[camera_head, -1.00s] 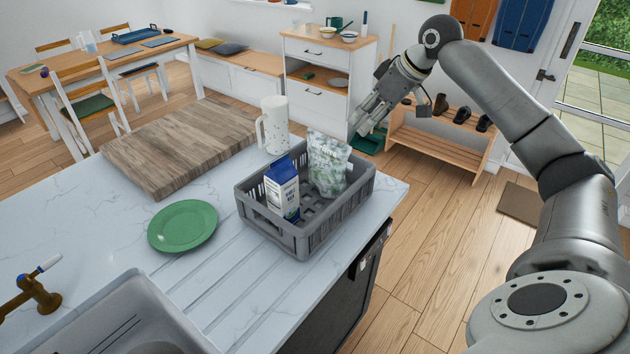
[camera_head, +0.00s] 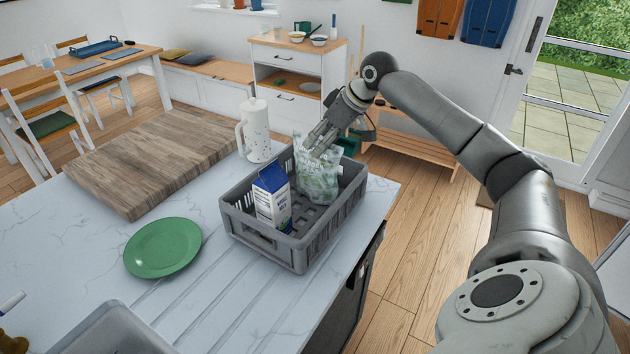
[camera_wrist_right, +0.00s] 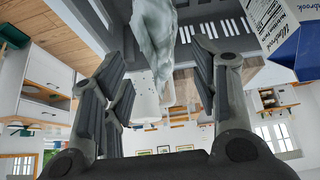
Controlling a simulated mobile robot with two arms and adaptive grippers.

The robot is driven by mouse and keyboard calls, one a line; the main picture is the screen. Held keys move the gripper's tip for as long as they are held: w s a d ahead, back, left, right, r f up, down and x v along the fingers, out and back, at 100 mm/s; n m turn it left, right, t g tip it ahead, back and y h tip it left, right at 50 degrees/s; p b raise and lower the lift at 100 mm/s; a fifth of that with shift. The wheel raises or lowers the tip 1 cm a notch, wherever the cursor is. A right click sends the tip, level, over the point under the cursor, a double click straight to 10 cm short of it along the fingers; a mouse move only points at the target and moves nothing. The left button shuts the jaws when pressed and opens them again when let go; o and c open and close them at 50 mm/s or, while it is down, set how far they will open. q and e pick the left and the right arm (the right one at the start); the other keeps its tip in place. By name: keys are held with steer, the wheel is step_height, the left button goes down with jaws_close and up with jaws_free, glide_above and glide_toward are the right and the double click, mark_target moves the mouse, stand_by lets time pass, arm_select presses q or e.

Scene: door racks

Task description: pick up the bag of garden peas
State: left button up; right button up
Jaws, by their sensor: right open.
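The bag of garden peas (camera_head: 318,180) is a pale, green-printed bag standing upright in the back part of a grey crate (camera_head: 302,250) on the counter. My right gripper (camera_head: 318,143) is at the top of the bag, partly in front of it. In the right wrist view the bag (camera_wrist_right: 157,40) hangs into the picture between the spread fingers of the right gripper (camera_wrist_right: 165,85). The fingers are open; I cannot tell whether they touch the bag. My left gripper is not in view.
A blue and white carton (camera_head: 272,200) stands in the crate, left of the bag. A speckled white jug (camera_head: 256,135) stands behind the crate. A wooden board (camera_head: 150,160) and a green plate (camera_head: 163,247) lie to the left. The counter before the crate is clear.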

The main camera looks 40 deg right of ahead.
mark_target(316, 144)
steer(key=p+x, duration=0.1)
steer(key=x, duration=0.2)
steer(key=shift+w+a+f, duration=0.1)
steer(key=shift+a+f, duration=0.05)
steer(key=shift+f, duration=0.1)
steer(key=shift+w+f, duration=0.1)
steer(key=shift+f, duration=0.1)
jaws_close()
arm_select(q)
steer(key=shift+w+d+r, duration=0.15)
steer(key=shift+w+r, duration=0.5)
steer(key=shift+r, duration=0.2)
arm_select(e)
steer(key=shift+r, duration=0.15)
